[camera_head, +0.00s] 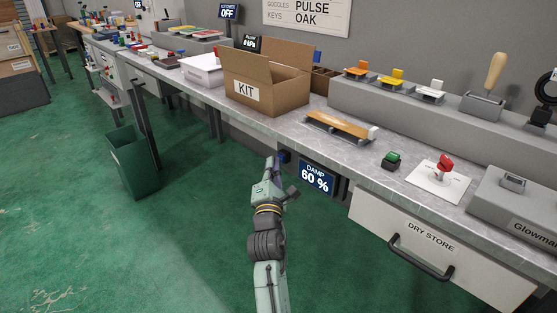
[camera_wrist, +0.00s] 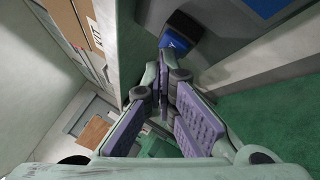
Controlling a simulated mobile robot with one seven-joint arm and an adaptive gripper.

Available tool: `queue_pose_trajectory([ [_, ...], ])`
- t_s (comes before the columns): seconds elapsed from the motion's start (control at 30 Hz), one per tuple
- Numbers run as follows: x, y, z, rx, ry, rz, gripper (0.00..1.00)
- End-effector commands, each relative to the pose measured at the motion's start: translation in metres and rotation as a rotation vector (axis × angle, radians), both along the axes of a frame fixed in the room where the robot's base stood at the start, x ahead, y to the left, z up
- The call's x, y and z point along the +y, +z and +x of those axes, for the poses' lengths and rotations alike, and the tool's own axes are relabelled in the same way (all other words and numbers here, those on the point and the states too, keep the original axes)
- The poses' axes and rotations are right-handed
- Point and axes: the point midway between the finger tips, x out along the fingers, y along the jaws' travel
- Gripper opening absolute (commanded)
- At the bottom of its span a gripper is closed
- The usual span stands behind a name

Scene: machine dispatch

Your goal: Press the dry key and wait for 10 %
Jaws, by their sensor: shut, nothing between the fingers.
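A display (camera_head: 314,178) under the bench edge reads "DAMP 60 %". Left of it, a small dark blue key (camera_head: 285,156) sits on the bench front; no lettering on it is readable. In the wrist view a blue key (camera_wrist: 178,40) in a dark housing shows just beyond the fingertips. My gripper (camera_head: 271,163) is shut and empty, with its purple-padded fingers together, and is beside the key in the head view. In the wrist view my gripper (camera_wrist: 163,92) points toward the key. I cannot tell whether the fingertips touch it.
The bench top (camera_head: 281,128) overhangs the key and display. A DRY STORE drawer (camera_head: 400,225) with a black handle is at the right. On the bench stand a KIT box (camera_head: 285,100), a green button (camera_head: 392,158) and a red knob (camera_head: 446,161). The green floor at left is mostly clear, with a bin (camera_head: 133,165).

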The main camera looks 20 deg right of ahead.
Motion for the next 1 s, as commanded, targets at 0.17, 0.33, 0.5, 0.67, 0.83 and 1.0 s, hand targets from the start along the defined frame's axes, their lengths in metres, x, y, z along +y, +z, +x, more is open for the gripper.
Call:
queue_pose_trajectory([
  [0.17,-0.001,0.0,0.0,0.001,-0.002,0.0,0.0],
  [0.33,0.001,0.0,-0.001,0.0,-0.001,0.0,0.0],
  [0.5,0.008,0.0,-0.004,-0.001,-0.001,0.002,0.0],
  [0.67,0.016,0.0,-0.007,-0.001,-0.001,0.001,0.0],
  [0.83,0.017,0.0,-0.007,-0.001,-0.001,0.0,0.0],
  [1.0,0.018,0.0,-0.007,0.0,0.0,0.0,0.0],
])
